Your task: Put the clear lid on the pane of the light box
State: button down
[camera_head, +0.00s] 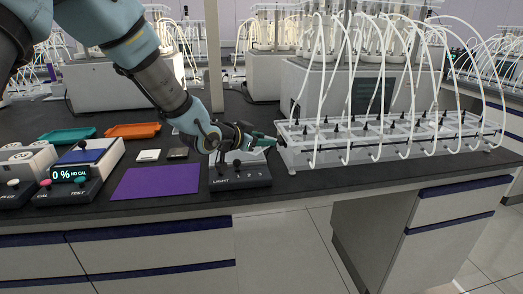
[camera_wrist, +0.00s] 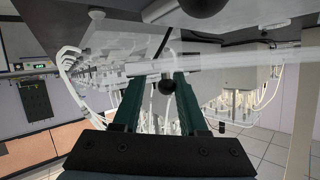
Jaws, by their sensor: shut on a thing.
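My gripper (camera_head: 268,141) is just above the right part of the light box (camera_head: 240,178), a dark low box marked LIGHT at the bench's front edge. In the wrist view its two green fingers (camera_wrist: 160,85) are shut around a small dark knob (camera_wrist: 168,88). A see-through flat band, apparently the clear lid (camera_wrist: 240,60), runs edge-on across the fingertips and to the right. I cannot make out the lid in the head view.
A rack of bottles with white tubes (camera_head: 390,138) stands close right of my gripper. A purple mat (camera_head: 157,182) lies left of the light box.

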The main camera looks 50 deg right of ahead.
aim_at(262, 159)
jog(key=shift+f, duration=1.85)
jog(key=shift+f, duration=0.2)
jog(key=shift+c, duration=2.2)
grip_release()
jog(key=shift+r, duration=0.15)
jog(key=shift+w+a+r, duration=0.1)
jog(key=shift+a, duration=0.1)
jog(key=b+v, duration=0.1)
jog(key=v, duration=1)
jog(key=shift+a+r, duration=0.1)
jog(key=shift+a, duration=0.25)
